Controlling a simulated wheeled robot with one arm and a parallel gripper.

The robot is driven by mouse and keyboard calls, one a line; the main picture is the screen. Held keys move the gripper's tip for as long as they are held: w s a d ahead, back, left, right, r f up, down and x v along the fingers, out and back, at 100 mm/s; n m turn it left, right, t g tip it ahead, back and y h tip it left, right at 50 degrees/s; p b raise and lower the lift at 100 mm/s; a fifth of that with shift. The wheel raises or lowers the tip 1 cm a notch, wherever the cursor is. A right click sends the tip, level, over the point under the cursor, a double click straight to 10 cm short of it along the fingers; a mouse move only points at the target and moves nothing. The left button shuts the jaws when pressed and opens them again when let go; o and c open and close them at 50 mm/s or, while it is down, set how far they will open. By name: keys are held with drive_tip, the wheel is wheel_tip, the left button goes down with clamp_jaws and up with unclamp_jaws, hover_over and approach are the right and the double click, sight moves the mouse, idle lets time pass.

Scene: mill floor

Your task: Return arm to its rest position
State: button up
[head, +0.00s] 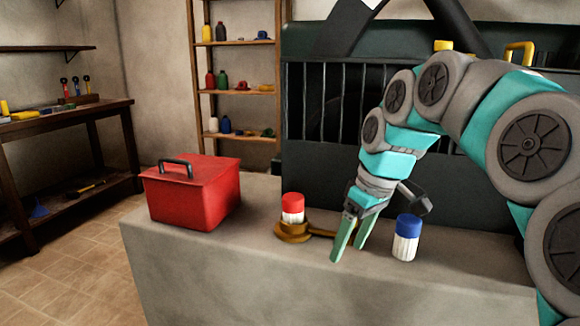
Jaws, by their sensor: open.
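My arm reaches in from the right and bends down over a grey stone block. My gripper (350,253) points down, open and with nothing seen between its green fingers. Its fingertips are close to the block's top; I cannot tell if they touch it. A white jar with a red lid (293,208) stands upright to the left, on or just behind a brown round holder (293,234). The holder's handle runs behind the fingers. A white jar with a blue lid (406,240) stands upright just right of the gripper, apart from the fingers.
A red box with a dark handle (195,190) sits at the block's (260,281) left end. A dark barred machine (328,181) stands behind the block. A shelf (238,133) and a workbench (66,116) stand farther back left. The floor (66,262) at left is clear.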

drive_tip(key=s+d+f+m+g+h, duration=0.1)
drive_tip(key=s+f+m, duration=0.1)
drive_tip(key=s+f, duration=0.4)
drive_tip(key=s+d+f+m+g, duration=0.1)
drive_tip(key=s+f+m, duration=0.2)
drive_tip(key=s, duration=1)
drive_tip(key=s+d+f+m+g+h, duration=0.1)
drive_tip(key=s+f+m, duration=0.2)
drive_tip(key=s+f, duration=0.6)
drive_tip(key=shift+s+d+h, duration=0.2)
drive_tip(key=shift+h, duration=0.1)
drive_tip(key=shift+f, duration=0.1)
